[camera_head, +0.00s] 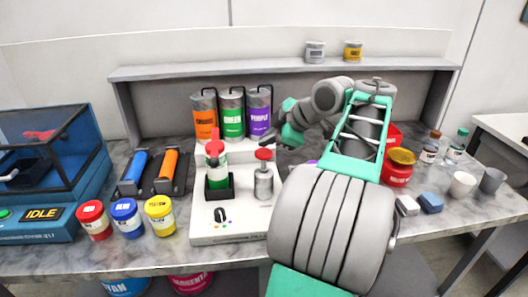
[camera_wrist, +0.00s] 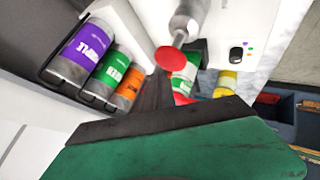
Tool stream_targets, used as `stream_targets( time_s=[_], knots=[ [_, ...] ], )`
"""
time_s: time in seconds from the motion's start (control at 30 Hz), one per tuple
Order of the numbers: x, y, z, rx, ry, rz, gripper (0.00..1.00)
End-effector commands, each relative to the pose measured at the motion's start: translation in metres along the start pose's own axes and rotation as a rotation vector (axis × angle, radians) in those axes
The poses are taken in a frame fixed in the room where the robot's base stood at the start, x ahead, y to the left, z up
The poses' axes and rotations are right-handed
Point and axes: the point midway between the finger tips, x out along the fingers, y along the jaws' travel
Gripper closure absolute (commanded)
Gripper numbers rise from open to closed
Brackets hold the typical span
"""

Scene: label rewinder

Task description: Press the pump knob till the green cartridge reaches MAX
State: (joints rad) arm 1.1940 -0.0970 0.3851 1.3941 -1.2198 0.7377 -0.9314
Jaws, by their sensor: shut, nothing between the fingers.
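The pump knob (camera_head: 263,154) is a red disc on top of a grey pump cylinder (camera_head: 263,183), on the right of a white machine base. In the wrist view the knob (camera_wrist: 171,60) faces the camera beside my fingers. The cartridge (camera_head: 217,172) stands upright in a black holder left of the pump, with a red top, a pale upper part and green lower down. Its MAX mark is too small to read. It is partly hidden in the wrist view (camera_wrist: 184,84). My gripper (camera_head: 273,140) is shut and empty, just above and slightly right of the knob; contact is not visible. Its dark fingers show in the wrist view (camera_wrist: 158,80).
Orange (camera_head: 205,122), green (camera_head: 232,120) and purple (camera_head: 259,115) canisters stand close behind the pump. A dial (camera_head: 220,215) sits on the base front. Red, blue and yellow jars (camera_head: 159,215) stand to the left. A red tub (camera_head: 397,168) and cups are right.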

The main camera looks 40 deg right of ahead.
Motion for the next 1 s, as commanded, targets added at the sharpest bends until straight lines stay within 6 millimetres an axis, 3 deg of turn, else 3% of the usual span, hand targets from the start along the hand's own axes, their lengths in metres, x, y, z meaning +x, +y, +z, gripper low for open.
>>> stream_targets(
  time_s=[1.0],
  knots=[
    [0.0085, -0.006, 0.006, 0.0, 0.0, 0.0, 1.0]
  ],
)
